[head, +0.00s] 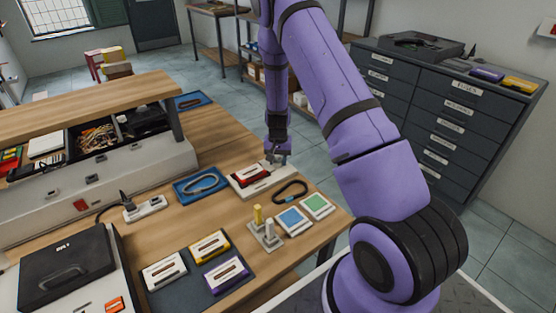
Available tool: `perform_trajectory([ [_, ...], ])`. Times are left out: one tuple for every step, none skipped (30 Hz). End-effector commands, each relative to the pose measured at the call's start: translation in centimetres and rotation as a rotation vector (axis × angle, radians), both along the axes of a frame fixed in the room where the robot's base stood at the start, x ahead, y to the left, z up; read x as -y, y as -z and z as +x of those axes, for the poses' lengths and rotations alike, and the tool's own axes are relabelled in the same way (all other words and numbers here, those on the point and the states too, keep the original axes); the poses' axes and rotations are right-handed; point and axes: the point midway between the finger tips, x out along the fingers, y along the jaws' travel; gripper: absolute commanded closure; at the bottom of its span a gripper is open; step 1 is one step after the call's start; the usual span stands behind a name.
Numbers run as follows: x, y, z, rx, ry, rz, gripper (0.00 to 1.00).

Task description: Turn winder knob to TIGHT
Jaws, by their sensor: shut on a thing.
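The winder (262,189) is a pale, low base near the far right of the wooden bench. A red cassette (249,176) lies on it. My gripper (276,159) points down at the far right end of the winder, just beyond the cassette. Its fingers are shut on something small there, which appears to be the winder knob. The fingers hide most of the knob, so its pointer and any TIGHT mark cannot be read.
A black loop (290,191) lies right of the winder and a blue tray (200,186) left of it. Blue and green pads (316,206) and a pegged stand (266,236) are nearer. Several cassettes lie on a dark mat (190,291). A raised shelf (85,107) borders the left.

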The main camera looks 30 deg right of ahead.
Motion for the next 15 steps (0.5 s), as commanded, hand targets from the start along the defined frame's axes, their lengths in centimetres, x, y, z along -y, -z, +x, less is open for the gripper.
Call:
perform_trajectory([
  [0.02,-0.01,-0.01,0.0,0.02,0.0,0.86],
  [0.02,0.0,-0.01,0.0,0.034,0.0,0.86],
  [0.01,0.0,-0.01,0.0,0.048,0.0,0.86],
  [0.01,0.0,-0.01,0.0,0.057,0.0,0.86],
  [0.01,0.0,-0.01,0.0,0.067,0.0,0.86],
  [0.01,0.0,-0.01,0.0,0.076,0.0,0.86],
  [0.01,0.0,-0.01,0.0,0.082,0.0,0.86],
  [0.01,0.0,-0.01,0.0,0.087,0.0,0.86],
  [0.01,0.0,-0.01,0.0,0.093,0.0,0.86],
  [0.01,0.0,-0.01,0.0,0.097,0.0,0.86],
  [0.01,0.0,-0.01,0.0,0.1,0.0,0.86],
  [0.0,0.0,0.0,0.0,0.102,0.0,0.86],
  [0.01,0.0,-0.01,0.0,0.104,0.0,0.86],
  [0.01,0.0,-0.01,0.0,0.105,0.0,0.86],
  [-0.01,0.0,-0.01,0.0,0.105,0.0,0.86],
])
